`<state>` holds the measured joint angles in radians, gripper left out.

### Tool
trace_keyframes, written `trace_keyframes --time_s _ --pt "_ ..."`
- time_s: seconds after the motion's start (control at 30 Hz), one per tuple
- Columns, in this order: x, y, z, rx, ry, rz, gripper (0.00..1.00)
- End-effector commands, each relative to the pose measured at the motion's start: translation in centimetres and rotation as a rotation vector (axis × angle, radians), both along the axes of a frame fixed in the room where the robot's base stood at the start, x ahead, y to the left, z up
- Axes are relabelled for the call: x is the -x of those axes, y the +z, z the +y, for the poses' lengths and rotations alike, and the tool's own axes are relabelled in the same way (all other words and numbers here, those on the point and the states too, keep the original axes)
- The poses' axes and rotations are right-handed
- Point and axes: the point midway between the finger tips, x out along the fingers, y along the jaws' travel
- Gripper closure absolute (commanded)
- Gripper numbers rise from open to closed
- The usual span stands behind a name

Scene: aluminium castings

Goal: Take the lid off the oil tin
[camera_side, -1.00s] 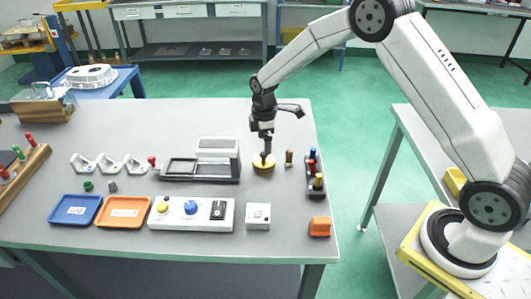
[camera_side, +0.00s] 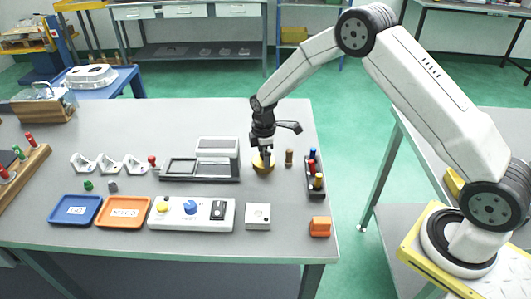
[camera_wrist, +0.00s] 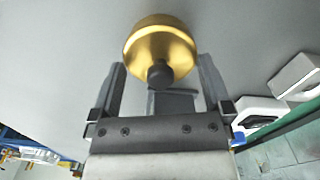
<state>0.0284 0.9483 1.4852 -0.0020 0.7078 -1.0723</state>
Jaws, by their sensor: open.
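The oil tin (camera_side: 263,167) is a small, round, brass-coloured can on the grey bench, left of the rack of coloured-handled tools. In the wrist view, the tin (camera_wrist: 160,45) shows its domed gold body, with a dark round cap or lid (camera_wrist: 160,74) facing the camera. My gripper (camera_side: 264,152) points down right above the tin. In the wrist view, my gripper (camera_wrist: 160,80) is open, with its two fingers on either side of the dark lid and apart from it. In the side view the fingertips hide the lid.
A small brass peg (camera_side: 289,157) and the tool rack (camera_side: 315,178) stand close on the right. A grey machine-like fixture (camera_side: 205,163) lies to the left.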

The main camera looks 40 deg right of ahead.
Motion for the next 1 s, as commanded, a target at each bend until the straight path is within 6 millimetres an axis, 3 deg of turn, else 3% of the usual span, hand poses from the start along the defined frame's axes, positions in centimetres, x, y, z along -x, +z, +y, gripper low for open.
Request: trace_keyframes --time_s 0.3,0.6,1.0 --pt "0.01 0.03 -0.01 0.000 0.000 0.000 0.03" --pt "0.02 -0.01 -0.01 0.000 0.000 0.000 0.98" --pt "0.07 -0.07 -0.06 0.000 0.000 0.001 1.00"
